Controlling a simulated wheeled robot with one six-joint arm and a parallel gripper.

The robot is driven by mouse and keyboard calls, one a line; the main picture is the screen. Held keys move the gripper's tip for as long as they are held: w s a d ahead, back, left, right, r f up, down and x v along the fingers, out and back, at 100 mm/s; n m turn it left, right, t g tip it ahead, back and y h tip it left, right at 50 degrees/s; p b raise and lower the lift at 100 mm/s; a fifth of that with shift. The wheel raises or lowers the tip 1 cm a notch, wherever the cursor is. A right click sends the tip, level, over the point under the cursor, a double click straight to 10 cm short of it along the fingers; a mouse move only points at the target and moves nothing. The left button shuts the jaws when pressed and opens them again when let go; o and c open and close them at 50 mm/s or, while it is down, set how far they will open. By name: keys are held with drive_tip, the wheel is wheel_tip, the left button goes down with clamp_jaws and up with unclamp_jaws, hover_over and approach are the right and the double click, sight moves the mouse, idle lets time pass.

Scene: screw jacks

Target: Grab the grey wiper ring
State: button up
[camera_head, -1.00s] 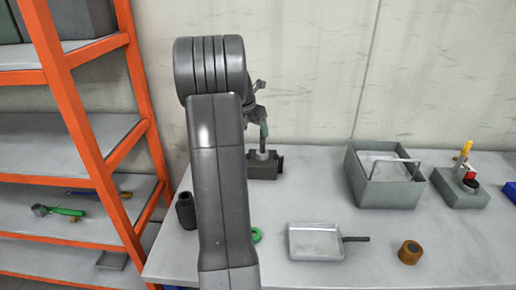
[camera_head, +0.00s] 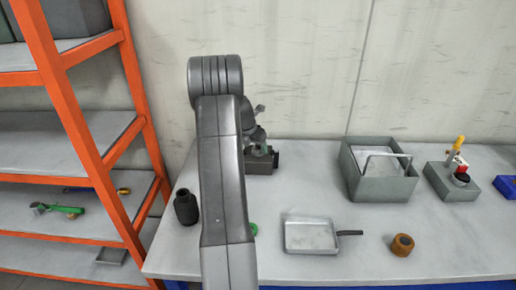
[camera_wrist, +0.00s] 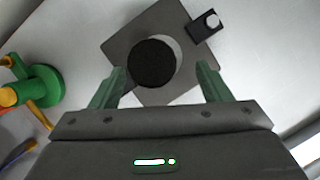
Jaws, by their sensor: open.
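In the wrist view, a grey square block (camera_wrist: 135,35) carries an upright round piece (camera_wrist: 152,63) with a dark top and a lighter grey side. I cannot tell whether this piece is or bears the grey wiper ring. My gripper (camera_wrist: 160,68) is open, its two green fingers on either side of the round piece, with gaps showing. In the head view the block (camera_head: 262,166) stands at the back left of the table, with my gripper (camera_head: 262,150) low over it. My arm hides part of it.
A green part with orange pieces (camera_wrist: 40,88) lies left in the wrist view. In the head view, a black bottle-shaped piece (camera_head: 186,208), a shallow pan (camera_head: 311,236), a brown ring (camera_head: 402,245) and a grey bin (camera_head: 385,186) stand on the table (camera_head: 340,268). An orange shelf rack (camera_head: 95,150) is at left.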

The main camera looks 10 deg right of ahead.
drive_tip(key=shift+w+d+f, duration=0.15)
drive_tip(key=shift+f, duration=0.3)
drive_tip(key=c, duration=1.1)
drive_tip(key=shift+o, duration=0.2)
drive_tip(key=shift+r, duration=0.15)
